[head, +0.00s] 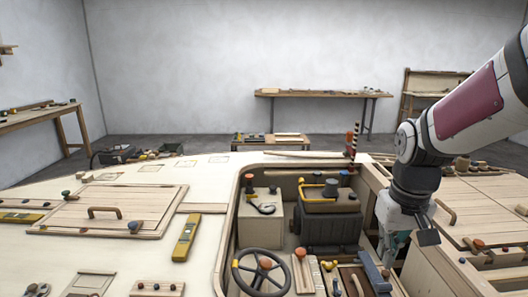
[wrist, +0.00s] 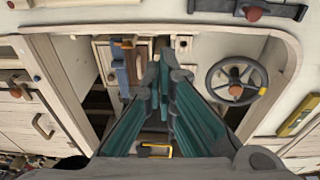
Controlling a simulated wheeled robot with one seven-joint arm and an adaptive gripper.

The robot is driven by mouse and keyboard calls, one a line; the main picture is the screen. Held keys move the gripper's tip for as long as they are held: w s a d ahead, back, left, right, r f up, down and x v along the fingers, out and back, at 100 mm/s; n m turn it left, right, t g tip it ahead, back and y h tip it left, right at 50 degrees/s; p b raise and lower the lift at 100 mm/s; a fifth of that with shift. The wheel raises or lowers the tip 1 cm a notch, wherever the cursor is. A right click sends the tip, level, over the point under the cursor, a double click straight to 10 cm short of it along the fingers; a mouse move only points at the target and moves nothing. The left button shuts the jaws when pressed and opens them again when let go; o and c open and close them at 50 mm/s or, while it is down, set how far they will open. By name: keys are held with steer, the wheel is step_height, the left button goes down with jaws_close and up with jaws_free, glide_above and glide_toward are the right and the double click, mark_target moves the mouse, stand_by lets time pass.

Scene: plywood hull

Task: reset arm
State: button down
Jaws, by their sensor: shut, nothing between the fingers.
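My gripper (head: 392,245) hangs from my white and maroon arm at the right of the head view, over the right side of the open cockpit well. In the wrist view its green fingers (wrist: 163,88) are shut with nothing between them, pointing down into the well. The fingertips are partly hidden in the head view by the wrist and the well's edge.
A steering wheel (head: 261,272) stands at the well's front left, and a dark engine block (head: 330,228) sits inside. Wooden hull walls close in on the right. A hatch (head: 110,210) with a handle and a yellow level (head: 186,238) lie on the left deck.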

steer(key=s+a+r+t+p, duration=0.1)
steer(key=s+r, duration=0.4)
steer(key=s, duration=0.5)
steer(key=s+a+r+t+p, duration=0.1)
steer(key=s+a+r+p, duration=0.2)
steer(key=s+r, duration=0.3)
steer(key=s+a, duration=0.1)
steer(key=s, duration=0.3)
steer(key=shift+s+a+t, duration=0.2)
steer(key=shift+a+t, duration=0.1)
steer(key=shift+t, duration=0.1)
